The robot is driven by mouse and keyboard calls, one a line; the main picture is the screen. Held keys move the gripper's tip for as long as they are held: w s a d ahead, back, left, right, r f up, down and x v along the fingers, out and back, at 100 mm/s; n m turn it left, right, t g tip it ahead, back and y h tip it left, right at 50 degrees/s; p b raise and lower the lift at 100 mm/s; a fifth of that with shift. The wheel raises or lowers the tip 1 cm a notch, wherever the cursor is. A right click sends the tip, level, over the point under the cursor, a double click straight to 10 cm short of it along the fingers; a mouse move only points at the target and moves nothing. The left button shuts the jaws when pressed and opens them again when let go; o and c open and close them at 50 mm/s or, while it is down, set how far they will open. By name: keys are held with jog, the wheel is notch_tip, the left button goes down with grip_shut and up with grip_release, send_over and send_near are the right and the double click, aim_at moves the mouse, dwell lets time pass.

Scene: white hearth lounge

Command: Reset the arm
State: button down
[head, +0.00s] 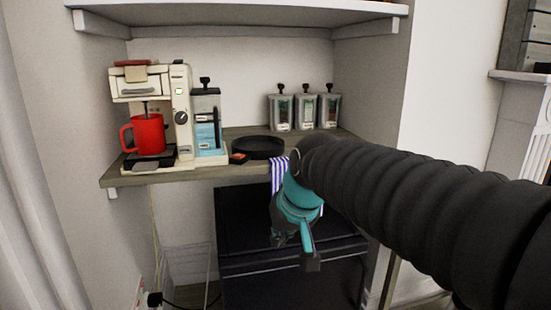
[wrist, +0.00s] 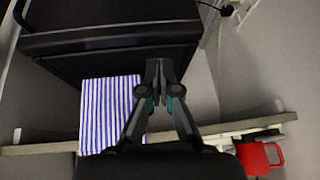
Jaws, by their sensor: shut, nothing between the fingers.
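My gripper (wrist: 159,75) is shut and empty in the wrist view, its fingertips together in front of a black cabinet. In the head view my gripper (head: 308,258) hangs below the front edge of the wooden shelf (head: 130,178), at the end of my black sleeved arm reaching in from the right. A blue-and-white striped cloth (head: 279,172) hangs over the shelf edge, partly hidden behind my gripper. The cloth also shows left of the fingers in the wrist view (wrist: 108,112).
A coffee machine (head: 180,110) with a red mug (head: 148,134) stands at the shelf's left. A black round tray (head: 258,148) and several lidded canisters (head: 304,112) stand right of it. The black cabinet (head: 245,230) is below, and an upper shelf (head: 230,14) is above.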

jog(key=s+d+f+m+h, duration=0.1)
jog(key=s+d+f, duration=0.3)
jog(key=s+d, duration=0.3)
jog(key=s+d+f+m+h, duration=0.1)
jog(key=s+d+f+m, duration=0.1)
jog(key=s+d+f, duration=0.3)
jog(key=shift+s+d+f+h, duration=0.35)
jog(key=shift+s+d, duration=1.15)
jog(key=shift+s, duration=1)
